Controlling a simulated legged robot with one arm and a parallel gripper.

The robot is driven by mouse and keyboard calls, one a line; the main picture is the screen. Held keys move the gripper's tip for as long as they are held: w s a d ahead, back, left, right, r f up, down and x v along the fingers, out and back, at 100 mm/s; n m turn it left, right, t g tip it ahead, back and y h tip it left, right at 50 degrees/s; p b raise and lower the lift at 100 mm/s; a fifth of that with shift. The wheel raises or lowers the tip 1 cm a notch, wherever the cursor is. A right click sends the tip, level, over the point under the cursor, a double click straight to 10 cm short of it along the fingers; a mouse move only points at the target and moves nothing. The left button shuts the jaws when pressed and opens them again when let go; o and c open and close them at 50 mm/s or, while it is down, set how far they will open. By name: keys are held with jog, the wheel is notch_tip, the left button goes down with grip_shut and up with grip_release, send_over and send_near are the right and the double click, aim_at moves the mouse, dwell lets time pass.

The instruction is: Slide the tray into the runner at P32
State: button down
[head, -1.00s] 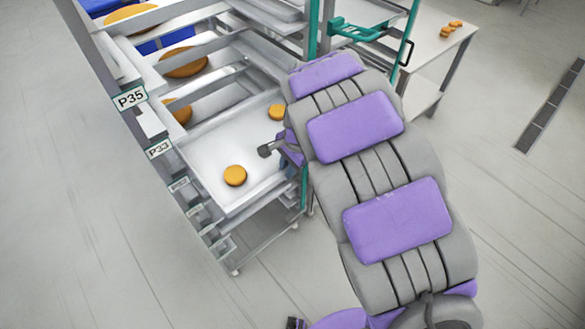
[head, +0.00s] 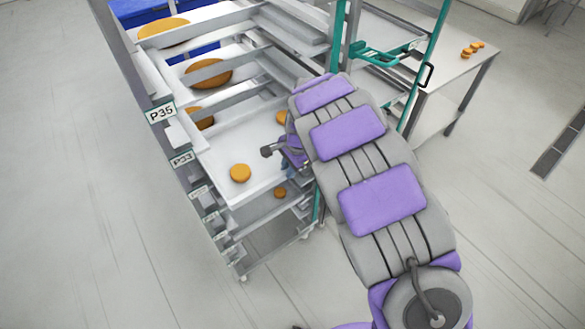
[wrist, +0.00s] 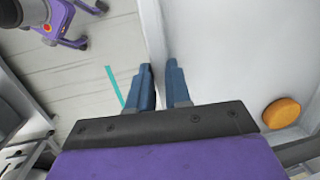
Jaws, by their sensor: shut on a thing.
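The tray (head: 262,192) is a pale shallow pan partly in the rack, its near end sticking out. An orange round (head: 240,173) lies near its front and another (head: 282,118) lies farther back, partly behind my arm. My gripper (head: 285,153) is at the tray's right side. In the wrist view, my gripper (wrist: 161,88) is shut on the tray's rim, with the tray floor (wrist: 225,55) and an orange round (wrist: 281,113) to the right. A small label (head: 200,192) below P33 is too small to read. The runner under the tray is hidden.
The rack (head: 175,135) has labels P35 (head: 160,112) and P33 (head: 181,158), with loaded trays above. Another round (head: 280,193) shows lower in the rack. A teal upright (head: 340,40) stands beside my arm. A table (head: 430,60) is behind. The left floor is clear.

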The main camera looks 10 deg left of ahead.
aim_at(273, 158)
jog(key=shift+w+a+f+p, duration=0.1)
jog(key=shift+w+a+p, duration=0.95)
jog(key=shift+a+p, duration=0.15)
jog(key=shift+w+a+p, duration=1)
jog(key=shift+a+p, duration=0.1)
jog(key=shift+a, duration=0.1)
jog(key=shift+w+a+p, duration=0.3)
jog(key=shift+w+a, duration=0.55)
jog(key=shift+a, duration=0.1)
jog(key=shift+s+f+b, duration=0.15)
jog(key=shift+f+b, duration=0.25)
jog(key=shift+f, duration=1.55)
jog(key=c, duration=1)
grip_release()
jog(key=shift+r, duration=0.1)
